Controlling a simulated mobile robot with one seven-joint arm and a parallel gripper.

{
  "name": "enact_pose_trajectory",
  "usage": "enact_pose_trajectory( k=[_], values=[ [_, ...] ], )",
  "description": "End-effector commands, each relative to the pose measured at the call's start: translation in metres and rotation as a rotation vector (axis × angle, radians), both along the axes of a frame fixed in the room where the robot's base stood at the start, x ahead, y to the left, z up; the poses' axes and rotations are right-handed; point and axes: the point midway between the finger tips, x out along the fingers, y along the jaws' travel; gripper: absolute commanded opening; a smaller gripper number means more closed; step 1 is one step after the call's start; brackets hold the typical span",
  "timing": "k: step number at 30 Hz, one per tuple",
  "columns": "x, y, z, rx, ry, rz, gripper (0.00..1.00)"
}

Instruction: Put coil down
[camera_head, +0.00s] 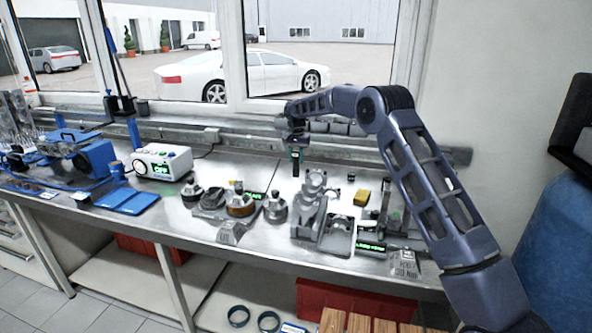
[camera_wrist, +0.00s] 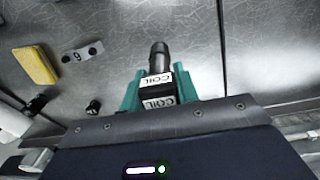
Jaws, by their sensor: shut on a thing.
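The coil (camera_wrist: 158,62) is a dark cylinder with white labels reading "COIL". In the wrist view it sits between the two green fingers of my gripper (camera_wrist: 160,92), which is shut on it. In the head view my gripper (camera_head: 296,152) is over the back middle of the steel workbench (camera_head: 270,168), and the dark coil (camera_head: 295,169) hangs below the fingers. I cannot tell for sure whether its lower end touches the bench.
A yellow block (camera_head: 361,198) lies to the right, near a grey fixture (camera_head: 308,215). Metal parts on a scale (camera_head: 240,205) stand to the left, with a white device (camera_head: 161,162) further left. A pipe (camera_head: 340,145) runs along the back.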

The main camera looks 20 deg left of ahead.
Motion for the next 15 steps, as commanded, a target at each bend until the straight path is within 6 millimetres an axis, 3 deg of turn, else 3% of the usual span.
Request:
enact_pose_trajectory(
  k=[8,15],
  values=[
    [0.000,0.000,-0.018,0.000,0.000,0.000,0.05],
    [0.000,0.000,-0.048,-0.001,0.001,0.000,0.05]
  ],
)
